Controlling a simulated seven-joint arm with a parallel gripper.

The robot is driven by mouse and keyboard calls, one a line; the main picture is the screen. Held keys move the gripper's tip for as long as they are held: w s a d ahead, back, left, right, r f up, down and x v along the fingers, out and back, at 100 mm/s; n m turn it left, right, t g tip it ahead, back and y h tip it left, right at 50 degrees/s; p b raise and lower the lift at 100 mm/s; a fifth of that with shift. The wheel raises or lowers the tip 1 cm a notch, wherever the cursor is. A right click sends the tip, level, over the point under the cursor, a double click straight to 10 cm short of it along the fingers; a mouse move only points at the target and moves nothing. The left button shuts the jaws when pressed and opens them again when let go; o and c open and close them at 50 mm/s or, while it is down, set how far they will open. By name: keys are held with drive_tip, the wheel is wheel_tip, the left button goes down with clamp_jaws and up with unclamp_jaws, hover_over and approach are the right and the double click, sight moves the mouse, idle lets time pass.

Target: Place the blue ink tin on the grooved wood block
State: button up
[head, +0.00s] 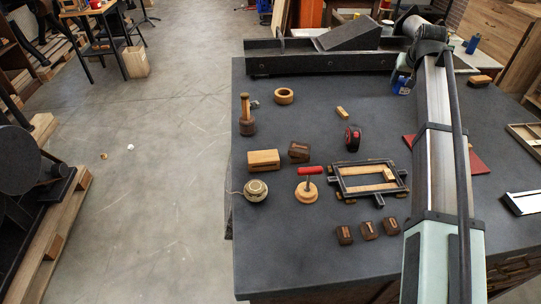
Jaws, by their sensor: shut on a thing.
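The blue ink tin (400,84) is at the back of the dark table, in front of the long black press bed. My gripper (404,71) is at the far end of my arm, pointing down and shut on the tin. The fingers are small and partly hidden, and I cannot tell whether the tin is clear of the tabletop. A light wood block (264,160) with a dark line along its face lies at the left of the table; it looks like the grooved wood block. Nothing is seen on top of it.
A black-and-red roll (353,138) and a black frame (368,180) lie mid-table. The back-centre tabletop is mostly clear.

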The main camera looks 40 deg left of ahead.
drive_tip(key=s+a+r+n+y, duration=0.1)
drive_tip(key=s+a+r+n, duration=0.1)
drive_tip(key=s+a, duration=1.1)
drive_tip(key=s+a+r+n+g+y, duration=0.1)
drive_tip(key=s+a+n, duration=0.2)
drive_tip(key=s+a, duration=0.9)
drive_tip(key=n, duration=0.1)
hover_over(263, 156)
wheel_tip(263, 156, down, 2)
drive_tip(key=shift+g, duration=0.4)
drive_tip(key=shift+f, duration=4.9)
drive_tip(key=o, duration=1.3)
drive_tip(key=shift+f, duration=0.15)
